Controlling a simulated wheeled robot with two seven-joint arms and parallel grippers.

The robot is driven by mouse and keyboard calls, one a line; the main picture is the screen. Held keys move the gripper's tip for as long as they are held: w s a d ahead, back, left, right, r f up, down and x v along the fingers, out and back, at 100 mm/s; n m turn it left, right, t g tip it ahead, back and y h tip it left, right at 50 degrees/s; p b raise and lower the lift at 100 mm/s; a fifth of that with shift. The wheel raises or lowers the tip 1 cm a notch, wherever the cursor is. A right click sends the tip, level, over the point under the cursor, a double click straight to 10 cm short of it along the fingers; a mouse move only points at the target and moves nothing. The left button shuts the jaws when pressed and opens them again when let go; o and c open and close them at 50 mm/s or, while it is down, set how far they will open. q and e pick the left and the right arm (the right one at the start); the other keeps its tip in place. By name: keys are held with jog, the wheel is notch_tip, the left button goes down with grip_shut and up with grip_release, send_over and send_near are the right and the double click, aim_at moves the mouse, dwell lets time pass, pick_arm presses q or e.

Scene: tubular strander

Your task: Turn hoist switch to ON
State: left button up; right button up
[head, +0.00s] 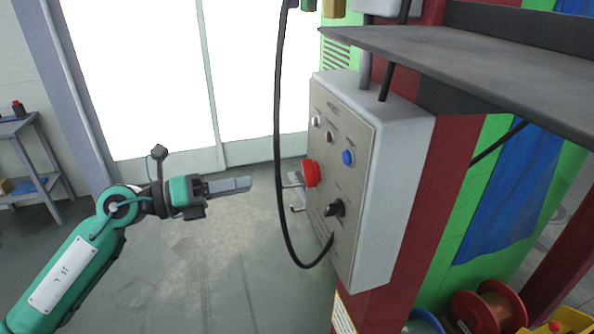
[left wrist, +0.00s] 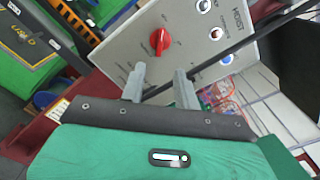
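A grey control box (head: 400,160) has a panel labelled HOIST, which also shows in the left wrist view (left wrist: 130,45). A red rotary knob (head: 312,173) sticks out of the panel, and it also shows in the left wrist view (left wrist: 160,42). Lower on the panel is a black rotary switch (head: 335,209); I cannot make it out in the left wrist view. The small markings are too small to read. My left gripper (head: 245,185) is left of the panel, apart from it, fingers towards it. Its two fingers (left wrist: 160,76) stand apart with nothing held. My right gripper is out of view.
A black cable (head: 278,130) loops down in front of the panel's left edge. A grey shelf (head: 460,60) juts out above the box. Spools (head: 490,308) stand at lower right.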

aim_at(304, 173)
pick_arm(q)
jog(key=p+x, duration=0.4)
jog(key=x, duration=0.6)
jog(key=shift+w+d+r, duration=0.1)
jog(key=shift+w+d, duration=0.05)
jog(key=shift+d, duration=0.2)
jog(key=shift+w+d+p, duration=0.15)
jog(key=shift+d+p, duration=0.2)
jog(key=shift+d, duration=0.05)
grip_shut()
